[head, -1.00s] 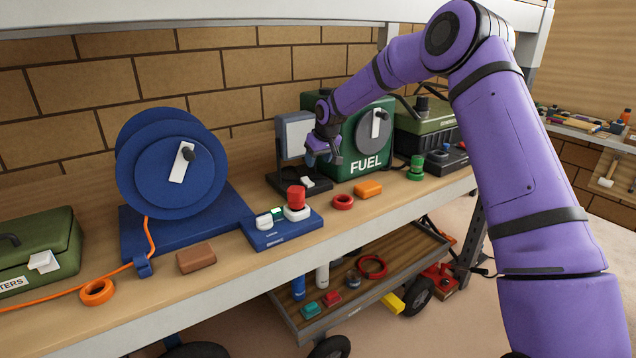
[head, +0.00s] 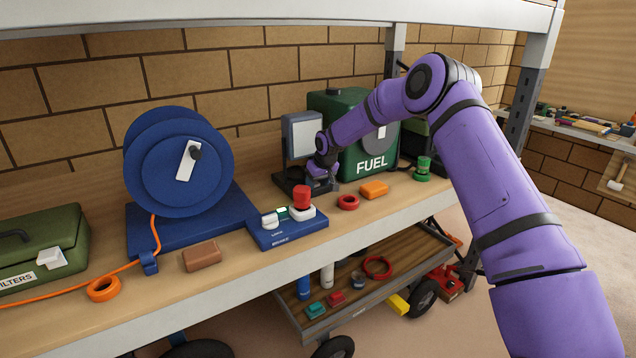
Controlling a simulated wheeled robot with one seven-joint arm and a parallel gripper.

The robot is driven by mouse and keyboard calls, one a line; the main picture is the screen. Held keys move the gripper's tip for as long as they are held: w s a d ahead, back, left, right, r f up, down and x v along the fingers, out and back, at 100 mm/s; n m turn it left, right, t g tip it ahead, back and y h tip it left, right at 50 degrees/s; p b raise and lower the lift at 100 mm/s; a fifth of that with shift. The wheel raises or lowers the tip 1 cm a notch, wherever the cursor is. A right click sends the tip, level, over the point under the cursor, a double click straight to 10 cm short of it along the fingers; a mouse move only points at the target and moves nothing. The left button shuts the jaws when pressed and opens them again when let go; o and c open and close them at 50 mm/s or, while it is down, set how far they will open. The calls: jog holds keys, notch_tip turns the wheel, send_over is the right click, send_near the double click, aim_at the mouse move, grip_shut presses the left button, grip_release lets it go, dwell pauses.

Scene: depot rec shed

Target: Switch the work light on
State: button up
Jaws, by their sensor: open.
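The work light (head: 303,134) is a square lamp with a dark frame and a pale grey face. It stands on a low black base (head: 287,181) on the workbench, left of the green fuel can. Its face looks dull, with no visible glow. My gripper (head: 321,183) is low over the right part of the base, pointing down. The jaws are open and nothing shows between them. The gripper hides the pale switch on the base. I cannot tell whether the fingers touch it.
The fuel can (head: 375,160) stands close behind my wrist.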

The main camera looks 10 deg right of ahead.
jog(key=c, duration=0.9)
jog(key=shift+w+a+r+g+h, duration=0.1)
jog(key=shift+w+r+g+h, duration=0.15)
jog(key=shift+g, duration=0.5)
jog(key=shift+w+r+g+h, duration=0.15)
jog(key=shift+g+h, duration=0.1)
jog(key=shift+g, duration=0.5)
jog(key=o, duration=0.9)
jog(key=shift+r, duration=0.1)
notch_tip(320, 180, up, 11)
jog(key=s, duration=0.1)
jog(key=shift+f, duration=0.2)
